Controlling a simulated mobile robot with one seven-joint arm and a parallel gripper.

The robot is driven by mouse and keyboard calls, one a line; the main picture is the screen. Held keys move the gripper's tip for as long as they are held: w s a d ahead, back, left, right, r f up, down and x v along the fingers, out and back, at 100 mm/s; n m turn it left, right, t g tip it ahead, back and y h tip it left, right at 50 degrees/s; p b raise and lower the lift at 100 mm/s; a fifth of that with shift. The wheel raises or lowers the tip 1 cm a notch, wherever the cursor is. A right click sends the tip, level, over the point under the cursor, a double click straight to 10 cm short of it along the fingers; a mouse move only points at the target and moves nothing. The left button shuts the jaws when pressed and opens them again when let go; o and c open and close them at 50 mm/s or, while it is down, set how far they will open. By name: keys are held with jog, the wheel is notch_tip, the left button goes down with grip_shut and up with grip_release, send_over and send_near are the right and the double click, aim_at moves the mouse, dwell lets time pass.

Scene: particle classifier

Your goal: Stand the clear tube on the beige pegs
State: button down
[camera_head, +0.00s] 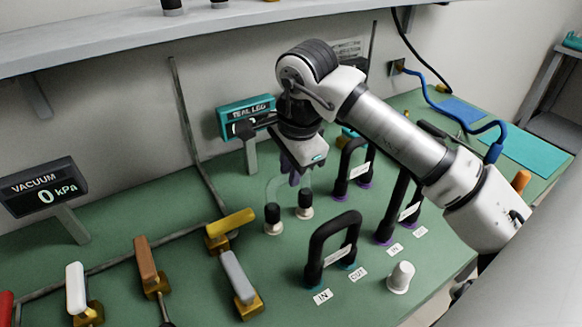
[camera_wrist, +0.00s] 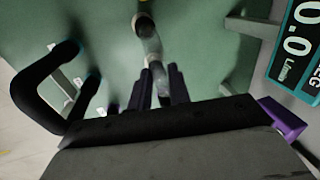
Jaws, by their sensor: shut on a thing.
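The clear tube (camera_head: 272,188) is a see-through upside-down U with black end cuffs. In the head view it stands upright, its left cuff (camera_head: 272,213) and right cuff (camera_head: 305,197) over the two beige pegs (camera_head: 274,229). The cuffs appear to meet the pegs, but I cannot tell how far down they sit. My gripper (camera_head: 294,178) points down and is shut on the top of the tube. In the wrist view, the purple fingers (camera_wrist: 163,85) are close together, with the tube and a black cuff (camera_wrist: 144,26) beyond them.
Black U-shaped tubes stand close on the right, the nearest (camera_head: 333,238) on teal-ringed pegs. A loose white cup-like piece (camera_head: 401,277) stands at front right. Valve handles (camera_head: 240,278) are at front left. The teal display (camera_head: 245,118) is behind my gripper.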

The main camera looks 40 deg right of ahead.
jog(key=shift+f+b, duration=0.9)
jog(key=shift+b, duration=0.05)
jog(key=c, duration=1.2)
grip_release()
jog(key=shift+c, duration=0.2)
notch_tip(320, 180, up, 14)
jog(key=s, duration=0.2)
jog(key=shift+s+f, duration=0.2)
jog(key=shift+s, duration=0.15)
jog(key=shift+a, duration=0.1)
